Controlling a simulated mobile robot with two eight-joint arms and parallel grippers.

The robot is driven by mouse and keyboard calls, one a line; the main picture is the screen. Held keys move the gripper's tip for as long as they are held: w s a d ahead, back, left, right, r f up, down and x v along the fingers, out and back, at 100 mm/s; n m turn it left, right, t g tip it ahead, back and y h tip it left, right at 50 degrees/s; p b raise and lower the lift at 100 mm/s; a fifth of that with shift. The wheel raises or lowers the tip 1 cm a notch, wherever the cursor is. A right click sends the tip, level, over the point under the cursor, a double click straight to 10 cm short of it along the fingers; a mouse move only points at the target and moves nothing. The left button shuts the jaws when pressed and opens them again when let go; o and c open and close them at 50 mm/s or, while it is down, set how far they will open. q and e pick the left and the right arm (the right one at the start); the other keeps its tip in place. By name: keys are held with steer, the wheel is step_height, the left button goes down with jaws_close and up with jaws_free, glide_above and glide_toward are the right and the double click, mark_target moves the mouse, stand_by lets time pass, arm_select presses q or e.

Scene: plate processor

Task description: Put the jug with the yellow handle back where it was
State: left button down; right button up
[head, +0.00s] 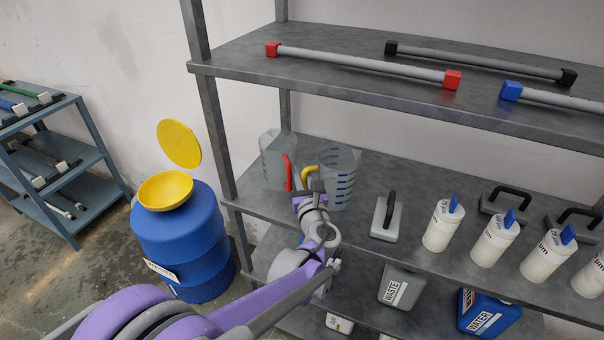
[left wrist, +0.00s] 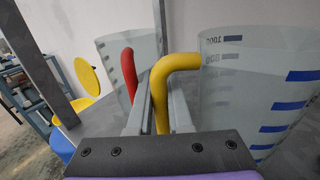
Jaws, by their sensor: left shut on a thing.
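The jug with the yellow handle (head: 343,178) is clear with blue level marks. It stands on or just above the grey middle shelf; I cannot tell if it touches. Its yellow handle shows close up in the left wrist view (left wrist: 164,85). My left gripper (head: 309,187) is shut on that handle, with a finger on either side of it. A second clear jug with a red handle (head: 272,160) is on the shelf just to the left; its red handle (left wrist: 129,75) is close beside my left finger. My right gripper is out of view.
The middle shelf (head: 390,248) also bears a grey handled block (head: 385,219) and several white bottles (head: 443,222) to the right. An upper shelf with rods (head: 365,62) is above. A blue barrel (head: 182,240) with a yellow funnel stands left.

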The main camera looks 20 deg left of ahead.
arm_select(q)
steer(key=shift+f, duration=0.1)
steer(key=c, duration=1.3)
jaws_free()
steer(key=shift+f, duration=0.1)
steer(key=shift+o, duration=0.9)
